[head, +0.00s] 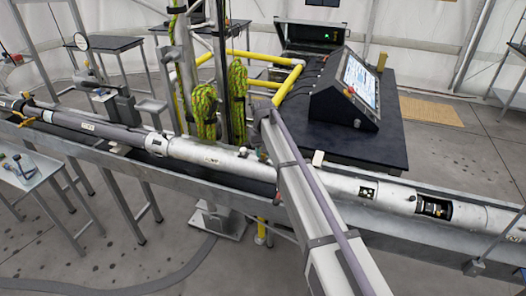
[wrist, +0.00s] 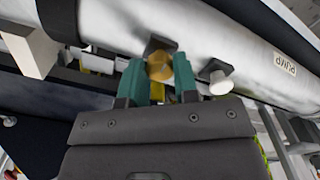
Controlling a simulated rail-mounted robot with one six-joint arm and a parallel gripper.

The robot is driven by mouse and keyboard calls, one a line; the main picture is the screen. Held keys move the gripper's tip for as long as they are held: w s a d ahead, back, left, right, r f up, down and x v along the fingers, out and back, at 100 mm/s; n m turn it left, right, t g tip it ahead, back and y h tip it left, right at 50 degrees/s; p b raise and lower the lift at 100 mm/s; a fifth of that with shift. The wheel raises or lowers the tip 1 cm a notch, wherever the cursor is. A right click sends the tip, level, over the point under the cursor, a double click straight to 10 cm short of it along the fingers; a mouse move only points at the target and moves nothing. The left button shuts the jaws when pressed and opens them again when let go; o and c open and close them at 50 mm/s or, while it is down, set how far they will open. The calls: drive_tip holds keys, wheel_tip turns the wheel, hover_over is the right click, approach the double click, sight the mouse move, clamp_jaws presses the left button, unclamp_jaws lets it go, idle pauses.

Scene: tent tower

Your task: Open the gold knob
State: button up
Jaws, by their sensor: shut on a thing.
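The gold knob (wrist: 160,68) sits on a dark square base on the side of a silver tube (wrist: 215,30) in the wrist view. My gripper (wrist: 157,76) has its two green fingers on either side of the knob and is shut on it. The knob's lower part is hidden by my gripper's body. In the head view my arm reaches to the long silver tube (head: 215,156); my fingertips and the gold knob cannot be made out there.
A white knob (wrist: 221,82) is close to the right of the fingers, beside a "PUMP" label (wrist: 285,63). In the head view the tube lies in a long metal trough (head: 400,232). Green ropes (head: 205,100) and a console (head: 345,88) stand behind.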

idle(0.3)
drive_tip(key=o, duration=0.9)
drive_tip(key=shift+o, duration=0.2)
drive_tip(key=shift+r, duration=0.1)
wheel_tip(320, 180, up, 11)
drive_tip(key=p, duration=1.1)
drive_tip(key=shift+f, duration=0.2)
drive_tip(key=s+d+f+m+b, duration=0.1)
drive_tip(key=s+d+f+b, duration=0.2)
drive_tip(key=s+d, duration=0.4)
drive_tip(key=s+d+f+m+b, duration=0.1)
drive_tip(key=s+d+f+b, duration=0.3)
drive_tip(key=s+d, duration=0.4)
drive_tip(key=s+d+f+m+b, duration=0.1)
drive_tip(key=s+d+f+b, duration=0.2)
drive_tip(key=s+d, duration=0.5)
drive_tip(key=s, duration=1)
drive_tip(key=shift+s+f+m+b, duration=0.25)
drive_tip(key=shift+s+m+b, duration=0.05)
drive_tip(key=shift+b, duration=0.05)
